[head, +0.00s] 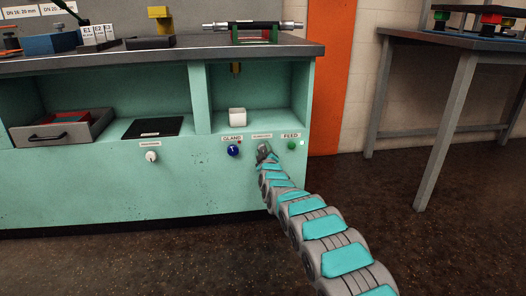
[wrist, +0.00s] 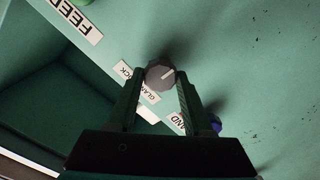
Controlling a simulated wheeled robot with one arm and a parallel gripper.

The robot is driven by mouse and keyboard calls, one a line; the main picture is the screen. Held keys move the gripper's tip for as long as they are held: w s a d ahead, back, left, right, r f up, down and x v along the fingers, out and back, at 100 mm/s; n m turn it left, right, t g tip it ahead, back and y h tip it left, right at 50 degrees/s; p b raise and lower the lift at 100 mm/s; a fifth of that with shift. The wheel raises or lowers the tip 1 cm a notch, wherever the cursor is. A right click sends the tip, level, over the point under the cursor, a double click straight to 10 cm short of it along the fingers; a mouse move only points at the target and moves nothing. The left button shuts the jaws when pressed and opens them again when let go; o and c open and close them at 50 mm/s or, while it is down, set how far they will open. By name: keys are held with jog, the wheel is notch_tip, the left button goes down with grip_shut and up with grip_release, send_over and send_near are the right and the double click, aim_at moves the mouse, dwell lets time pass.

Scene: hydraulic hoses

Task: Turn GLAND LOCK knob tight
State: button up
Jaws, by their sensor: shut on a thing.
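My gripper is shut on the knob. The GLAND LOCK label (wrist: 138,82) is partly covered by a finger. In the head view my gripper (head: 264,152) is at the panel between the GLAND and FEED controls, and the knob is mostly hidden there.
A blue knob (head: 233,150) under the GLAND label is to the left, and a green FEED button (head: 292,145) is close to the right. A white knob (head: 152,156) is further left. The floor ahead is clear.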

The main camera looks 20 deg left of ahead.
jog(key=shift+m, duration=0.3)
grip_shut()
jog(key=m+p, duration=0.1)
jog(key=m, duration=0.2)
jog(key=shift+m, duration=0.4)
jog(key=m, duration=0.4)
jog(key=shift+d+m+p, duration=0.15)
jog(key=shift+m+p, duration=0.15)
jog(key=shift+p, duration=0.05)
jog(key=m, duration=0.4)
jog(key=shift+w+r+p, duration=0.1)
jog(key=shift+p, duration=0.3)
jog(key=shift+m+p, duration=0.65)
jog(key=shift+m, duration=1.85)
jog(key=o, duration=1.3)
grip_release()
jog(key=shift+c, duration=0.2)
